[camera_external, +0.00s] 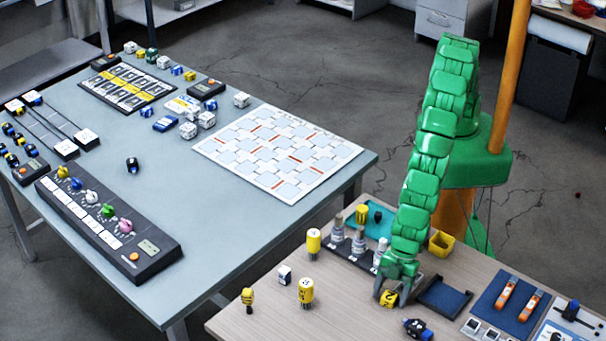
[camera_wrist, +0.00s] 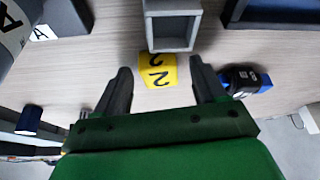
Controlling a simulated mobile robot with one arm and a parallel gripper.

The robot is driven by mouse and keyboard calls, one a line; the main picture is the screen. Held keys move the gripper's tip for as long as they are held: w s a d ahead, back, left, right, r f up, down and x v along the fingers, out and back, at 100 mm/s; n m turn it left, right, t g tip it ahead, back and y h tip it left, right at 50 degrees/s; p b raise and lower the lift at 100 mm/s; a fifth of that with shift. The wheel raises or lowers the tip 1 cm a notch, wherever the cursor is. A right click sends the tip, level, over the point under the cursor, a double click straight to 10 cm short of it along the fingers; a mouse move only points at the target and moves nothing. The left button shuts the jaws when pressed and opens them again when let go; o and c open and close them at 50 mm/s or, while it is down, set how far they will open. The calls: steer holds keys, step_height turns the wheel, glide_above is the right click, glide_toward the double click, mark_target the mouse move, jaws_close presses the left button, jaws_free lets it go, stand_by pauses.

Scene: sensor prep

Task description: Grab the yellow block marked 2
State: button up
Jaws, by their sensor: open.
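The yellow block marked 2 (camera_wrist: 157,72) lies on the wooden table between the two fingers of my gripper (camera_wrist: 160,85) in the wrist view. Black 2s show on two of its faces. In the external view the yellow block (camera_external: 389,298) sits under my gripper (camera_external: 392,290), partly covered by the fingers. My gripper is open, with a gap between each finger and the block. A grey square open-topped holder (camera_wrist: 172,28) stands just beyond the block in the wrist view.
A blue and black object (camera_wrist: 246,79) lies just outside the right finger. A dark blue tray (camera_external: 443,297) is close to the gripper in the external view.

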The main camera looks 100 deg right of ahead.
mark_target(388, 299)
steer(key=shift+c, duration=0.4)
steer(key=c, duration=1)
steer(key=shift+c, duration=0.2)
steer(key=shift+r, duration=0.55)
step_height(388, 299, up, 2)
steer(key=shift+r, duration=0.15)
steer(key=s+d+r, duration=0.7)
steer(key=d+r, duration=0.2)
steer(key=d, duration=0.3)
steer(key=shift+s+r, duration=0.2)
steer(key=shift+r, duration=0.1)
